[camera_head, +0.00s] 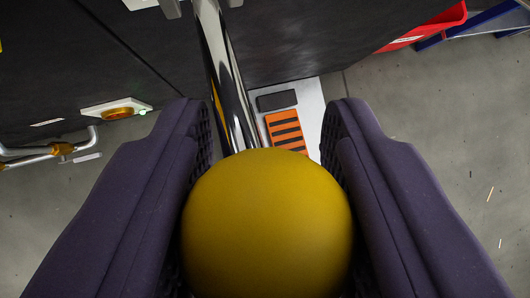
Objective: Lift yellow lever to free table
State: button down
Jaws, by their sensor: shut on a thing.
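A large yellow ball-shaped knob (267,225), which looks like the end of the yellow lever, fills the lower middle of the view. My gripper (268,190) has its two dark purple fingers on either side of the knob and is shut on it. A shiny metal rod (223,75) runs from behind the knob up to the top of the view. The lower end of the rod is hidden by the knob. The table that the lever frees cannot be made out for certain.
A dark panel (110,50) spans the upper left, with an orange button on a pale plate (117,111). Metal pipes (50,150) stick out at the left. An orange and black striped pedal (286,130) lies behind the knob. A red bin (425,28) is upper right. Grey floor (440,110) is open at right.

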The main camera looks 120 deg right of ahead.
jog(key=shift+w+r, duration=0.1)
jog(key=shift+r, duration=0.05)
jog(key=c, duration=0.7)
grip_release()
jog(key=p+v, duration=0.1)
jog(key=v, duration=0.6)
jog(key=shift+s+r+p, duration=0.25)
jog(key=shift+s+p, duration=0.05)
